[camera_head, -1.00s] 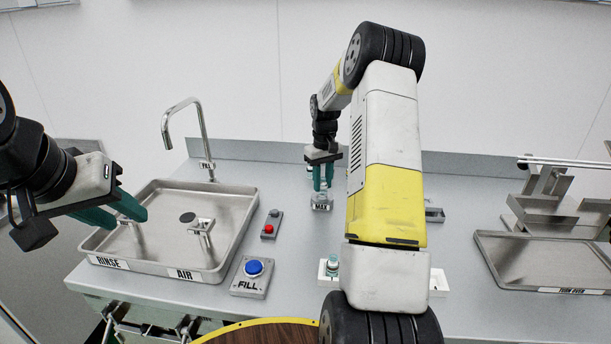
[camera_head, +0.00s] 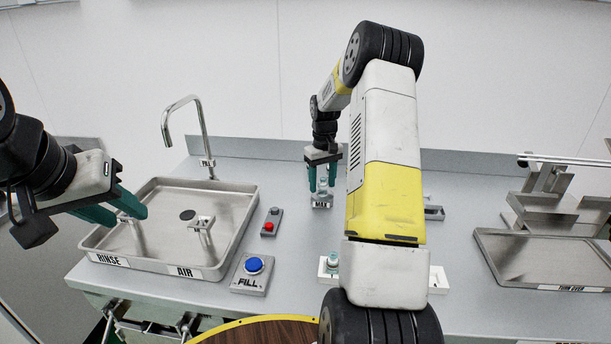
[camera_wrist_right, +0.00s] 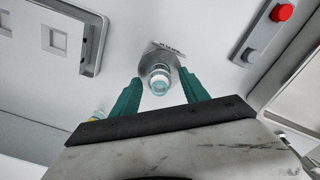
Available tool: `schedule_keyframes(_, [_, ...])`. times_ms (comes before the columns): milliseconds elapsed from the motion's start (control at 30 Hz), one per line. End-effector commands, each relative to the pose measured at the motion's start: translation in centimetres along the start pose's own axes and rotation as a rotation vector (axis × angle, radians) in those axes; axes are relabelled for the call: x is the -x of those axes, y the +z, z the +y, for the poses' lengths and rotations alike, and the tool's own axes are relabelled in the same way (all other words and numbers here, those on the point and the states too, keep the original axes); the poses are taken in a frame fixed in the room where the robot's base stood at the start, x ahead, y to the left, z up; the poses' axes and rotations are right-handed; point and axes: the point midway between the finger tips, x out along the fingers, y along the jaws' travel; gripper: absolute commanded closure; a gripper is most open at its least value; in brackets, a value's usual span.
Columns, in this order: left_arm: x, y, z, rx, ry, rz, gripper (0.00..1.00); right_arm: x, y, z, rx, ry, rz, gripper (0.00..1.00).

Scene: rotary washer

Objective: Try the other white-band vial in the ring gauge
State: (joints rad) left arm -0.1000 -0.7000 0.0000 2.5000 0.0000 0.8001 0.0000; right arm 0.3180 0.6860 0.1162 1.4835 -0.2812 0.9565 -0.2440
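The ring gauge (camera_head: 322,203), labelled MAX, stands on the bench in the middle of the head view. A vial (camera_wrist_right: 159,80) with a pale teal top and white band stands upright at the gauge; how deep it sits is unclear. My right gripper (camera_head: 322,184) is above the gauge, its teal fingers apart on either side of the vial with visible gaps in the wrist view (camera_wrist_right: 160,92). Another vial (camera_head: 332,261) stands in a white holder nearer me. A further vial (camera_wrist_right: 97,116) is partly hidden by the right gripper.
A metal sink tray (camera_head: 245,200) with a tap (camera_head: 203,130) is at left. A blue FILL button (camera_head: 254,267) and a small red-button box (camera_head: 271,223) lie beside it. A turn-over tray (camera_head: 545,270) is at right. My right arm hides part of the bench.

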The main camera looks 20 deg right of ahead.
Motion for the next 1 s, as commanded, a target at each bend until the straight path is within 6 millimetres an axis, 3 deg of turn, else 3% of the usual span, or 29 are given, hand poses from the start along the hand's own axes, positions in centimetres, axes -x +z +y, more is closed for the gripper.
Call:
schedule_keyframes(267, [0.0, 0.0, 0.0, 0.000, 0.000, 0.000, 0.64, 0.7, -0.1, 0.0, 0.000, 0.001, 0.003, 0.47])
schedule_keyframes(700, [0.0, 0.0, 0.0, 0.000, 0.000, 0.000, 0.64, 7.2, -0.1, 0.0, 0.000, 0.001, 0.002, 0.47])
schedule_keyframes(1000, [0.0, 0.0, 0.0, 0.000, 0.000, 0.000, 0.64, 7.8, 0.0, 0.0, 0.000, 0.000, 0.000, 0.47])
